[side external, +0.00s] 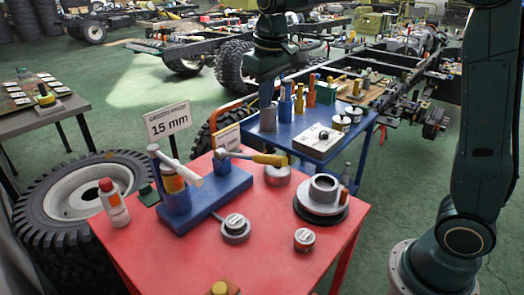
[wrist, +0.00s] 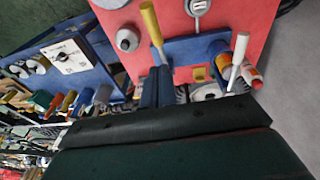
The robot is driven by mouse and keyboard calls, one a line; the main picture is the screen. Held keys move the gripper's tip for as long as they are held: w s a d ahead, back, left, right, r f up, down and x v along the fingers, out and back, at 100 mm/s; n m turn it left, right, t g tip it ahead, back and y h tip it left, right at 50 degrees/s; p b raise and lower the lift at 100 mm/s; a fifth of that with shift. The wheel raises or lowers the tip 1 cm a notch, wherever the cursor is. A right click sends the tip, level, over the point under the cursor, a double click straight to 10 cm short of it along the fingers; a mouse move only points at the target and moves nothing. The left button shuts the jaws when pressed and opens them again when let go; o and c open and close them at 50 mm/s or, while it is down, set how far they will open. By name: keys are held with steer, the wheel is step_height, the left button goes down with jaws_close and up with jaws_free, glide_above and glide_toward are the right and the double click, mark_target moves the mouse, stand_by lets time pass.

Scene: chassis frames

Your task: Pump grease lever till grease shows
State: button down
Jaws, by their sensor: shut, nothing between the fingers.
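A grease pump stands on a blue base (side external: 222,197) on the red table (side external: 270,262), with an amber and blue upright cylinder (side external: 175,190) and a white bar handle (side external: 182,168). A lever with a yellow grip (side external: 262,158) extends to the right over the base. In the wrist view the yellow grip (wrist: 152,24) points up and the white handle (wrist: 240,48) stands to its right. My gripper (wrist: 157,88) is shut and empty, near the lever in that view. In the side view my gripper (side external: 268,98) hangs beyond the lever. I see no grease clearly.
A "15 mm" sign (side external: 168,122) rises behind the pump. A blue cart (side external: 290,138) with tools stands behind.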

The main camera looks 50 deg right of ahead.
steer(key=shift+f, duration=0.15)
glide_toward(273, 157)
steer(key=w+f, duration=0.2)
steer(key=f, duration=0.1)
steer(key=w+f, duration=0.1)
steer(key=f, duration=0.1)
steer(key=shift+w+d+f, duration=0.1)
steer(key=shift+d+f, duration=0.05)
steer(key=shift+f, duration=0.05)
steer(key=shift+s+d+f, duration=0.15)
steer(key=shift+s+f, duration=0.05)
steer(key=shift+f, duration=0.35)
steer(key=shift+s+f, duration=0.1)
steer(key=shift+f, duration=0.05)
